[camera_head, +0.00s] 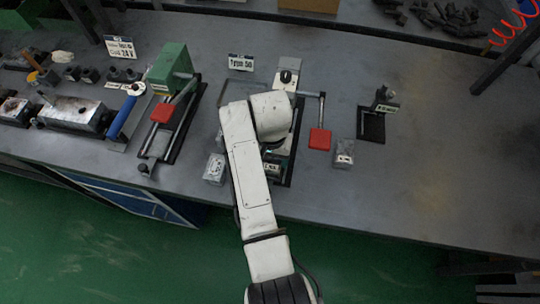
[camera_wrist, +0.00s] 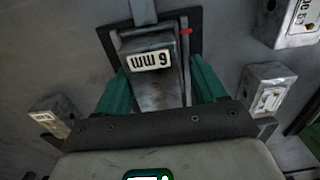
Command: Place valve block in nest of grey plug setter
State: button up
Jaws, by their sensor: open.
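A grey plug setter (camera_head: 283,77) stands on the bench, partly hidden by my arm; its red handle pad (camera_head: 320,139) is to the right. One small grey metal block (camera_head: 214,168) sits left of my arm and another (camera_head: 343,153) sits right of the setter. In the wrist view, a grey metal body labelled 6 mm (camera_wrist: 150,60) stands on a dark plate. My gripper (camera_wrist: 162,88) is open, its green fingers on either side of this body; contact cannot be told. I cannot tell whether the setter's nest holds a block.
A green plug setter (camera_head: 172,66) with a red pad is at left. A small stand on a dark base (camera_head: 371,125) is at right. A metal box with a blue-handled tool (camera_head: 123,117) lies far left.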

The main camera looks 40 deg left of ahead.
aim_at(273, 159)
jog(key=shift+w+d, duration=0.1)
jog(key=shift+d, duration=0.45)
notch_tip(273, 159, up, 12)
jog(key=shift+a+p, duration=0.25)
jog(key=shift+p, duration=0.05)
